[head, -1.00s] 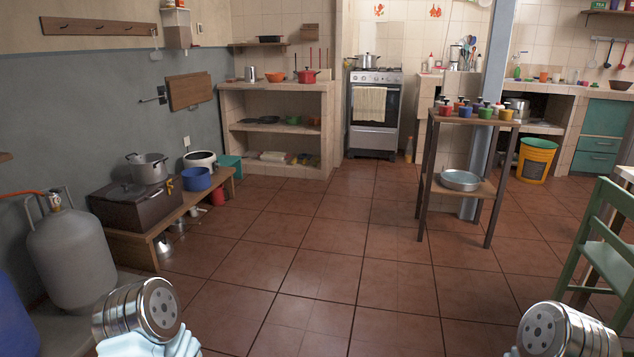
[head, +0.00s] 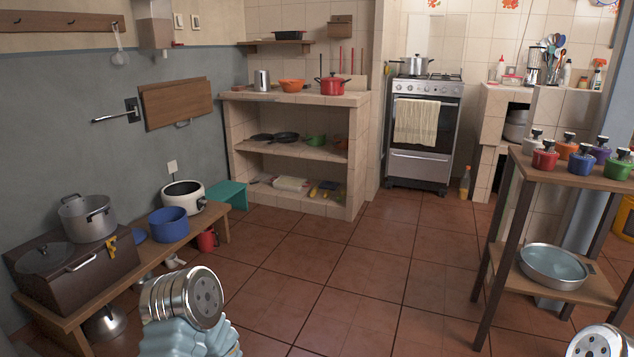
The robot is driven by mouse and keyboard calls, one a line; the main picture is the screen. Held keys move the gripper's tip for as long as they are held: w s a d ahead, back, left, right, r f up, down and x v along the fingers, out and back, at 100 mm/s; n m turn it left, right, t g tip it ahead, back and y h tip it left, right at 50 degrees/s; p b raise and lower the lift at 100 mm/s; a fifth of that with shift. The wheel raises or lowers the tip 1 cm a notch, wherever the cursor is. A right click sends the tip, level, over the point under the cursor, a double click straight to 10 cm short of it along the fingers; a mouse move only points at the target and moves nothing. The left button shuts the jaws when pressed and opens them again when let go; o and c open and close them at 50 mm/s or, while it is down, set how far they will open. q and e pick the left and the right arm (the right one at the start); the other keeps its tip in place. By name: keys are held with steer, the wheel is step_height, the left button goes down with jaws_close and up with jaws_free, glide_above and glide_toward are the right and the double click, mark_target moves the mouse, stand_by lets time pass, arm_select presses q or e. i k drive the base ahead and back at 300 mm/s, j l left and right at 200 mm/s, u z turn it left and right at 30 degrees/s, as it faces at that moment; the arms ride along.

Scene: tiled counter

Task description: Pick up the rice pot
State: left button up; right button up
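Several pots are in view, and I cannot tell which is the rice pot. A silver two-handled pot (head: 87,218) stands on a dark brown box on the low bench at the left. A white round pot with a dark inside (head: 183,197) and a blue pot (head: 169,225) stand on the same bench. A red pot (head: 332,85) is on the tiled counter, and a silver pot (head: 416,64) is on the stove. Parts of both my arms show at the bottom edge, apart from all the pots. No gripper fingers show.
The wooden bench (head: 190,235) runs along the left wall. At the right, a wooden stand (head: 505,240) carries several small coloured pots on top and a metal basin (head: 553,265) below. The tiled floor (head: 330,255) between them is clear.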

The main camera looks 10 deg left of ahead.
mark_target(90, 218)
steer(key=i+j+u, duration=0.15)
steer(key=i+u, duration=0.75)
steer(key=i+l+u, duration=0.1)
steer(key=i+u, duration=0.2)
steer(key=u, duration=0.15)
steer(key=i+l+u, duration=0.25)
steer(key=u, duration=0.2)
steer(key=i+l+u, duration=0.45)
steer(key=k+j, duration=0.05)
